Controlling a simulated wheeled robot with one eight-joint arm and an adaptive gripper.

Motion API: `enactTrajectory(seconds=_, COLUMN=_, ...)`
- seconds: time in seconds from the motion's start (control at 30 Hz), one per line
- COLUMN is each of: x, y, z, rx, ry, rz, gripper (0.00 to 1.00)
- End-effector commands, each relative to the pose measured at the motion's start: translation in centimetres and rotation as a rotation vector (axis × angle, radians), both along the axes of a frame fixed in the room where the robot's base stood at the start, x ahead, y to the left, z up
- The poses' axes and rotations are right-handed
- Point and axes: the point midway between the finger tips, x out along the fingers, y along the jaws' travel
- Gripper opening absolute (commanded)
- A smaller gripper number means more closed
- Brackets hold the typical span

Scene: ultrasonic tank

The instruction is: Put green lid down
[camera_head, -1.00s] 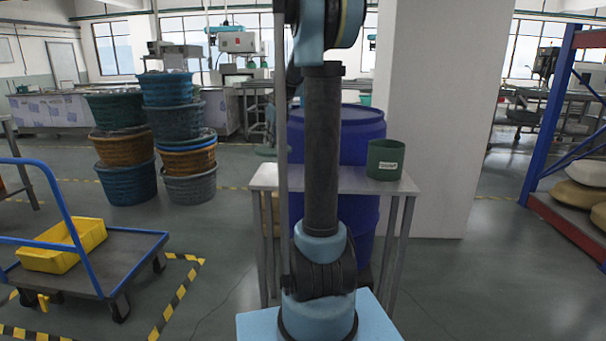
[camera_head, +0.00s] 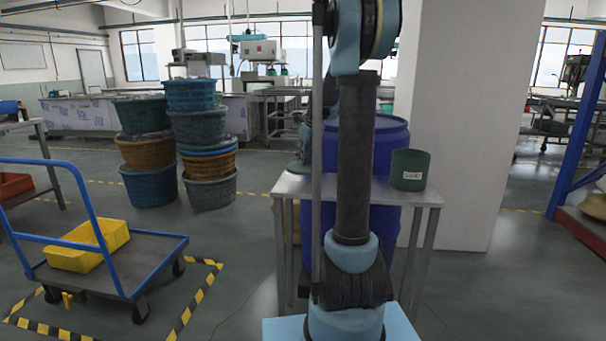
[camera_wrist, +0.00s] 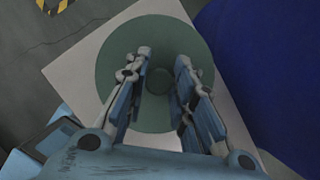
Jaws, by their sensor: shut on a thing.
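The green lid (camera_wrist: 158,38) is a round disc with a small knob at its centre, seen from above in the wrist view. My gripper (camera_wrist: 160,62) has its fingers on either side of the knob and is shut on the lid. The pale table (camera_wrist: 95,50) lies beneath the lid. In the head view, a sliver of the lid (camera_head: 298,167) shows left of my arm, at the left end of the table (camera_head: 425,196). I cannot tell whether it touches the top. My arm hides most of the gripper there.
A green container (camera_head: 410,170) with a white label stands on the table's right part. A blue barrel (camera_head: 392,145) stands behind the table, beside a white pillar (camera_head: 465,130). A trolley with a yellow bin (camera_head: 88,246) and stacked baskets (camera_head: 205,158) are to the left.

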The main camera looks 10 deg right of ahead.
Motion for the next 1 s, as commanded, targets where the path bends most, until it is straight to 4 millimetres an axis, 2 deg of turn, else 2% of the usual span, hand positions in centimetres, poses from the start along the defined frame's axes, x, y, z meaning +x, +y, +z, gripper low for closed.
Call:
enactTrajectory(seconds=0.5, x=0.0, y=0.0, z=-5.2, rx=0.000, ry=0.000, rz=0.000, gripper=0.00)
enactTrajectory(seconds=0.87, x=0.0, y=0.0, z=-5.6, rx=0.000, ry=0.000, rz=0.000, gripper=0.00)
enactTrajectory(seconds=0.9, x=0.0, y=0.0, z=-5.6, rx=0.000, ry=0.000, rz=0.000, gripper=0.25)
enactTrajectory(seconds=1.0, x=0.0, y=0.0, z=-5.6, rx=0.000, ry=0.000, rz=0.000, gripper=0.43)
